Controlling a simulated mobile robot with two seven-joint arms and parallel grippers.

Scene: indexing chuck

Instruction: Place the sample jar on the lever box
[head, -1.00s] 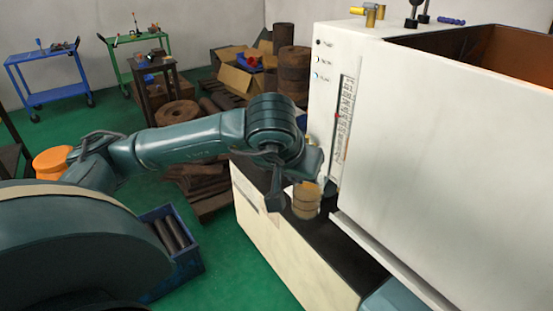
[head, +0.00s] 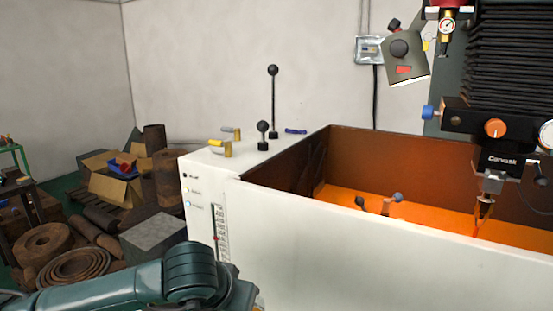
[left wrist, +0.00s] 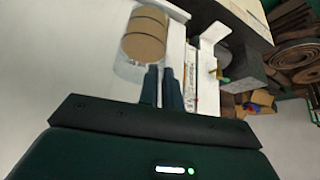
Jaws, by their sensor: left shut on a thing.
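The sample jar (left wrist: 145,38), a tan cylinder with dark bands, shows at the top of the left wrist view. My left gripper (left wrist: 163,85) has its two dark fingers close together just below it in that view, shut on the jar. In the head view my left arm enters at the bottom left; its fingers and the jar are out of frame or hidden. The lever box (head: 210,165) is the white block at the left end of the white tank, with black ball-topped levers (head: 273,100) on its top. My right gripper is not in view.
Brass-coloured taps (head: 228,146) and a small blue handle (head: 296,131) share the box top. The open tank (head: 340,235) has a glowing orange inside. A dark machine head (head: 500,130) hangs at the right. Cartons (head: 115,185) and rusty rolls stand behind left.

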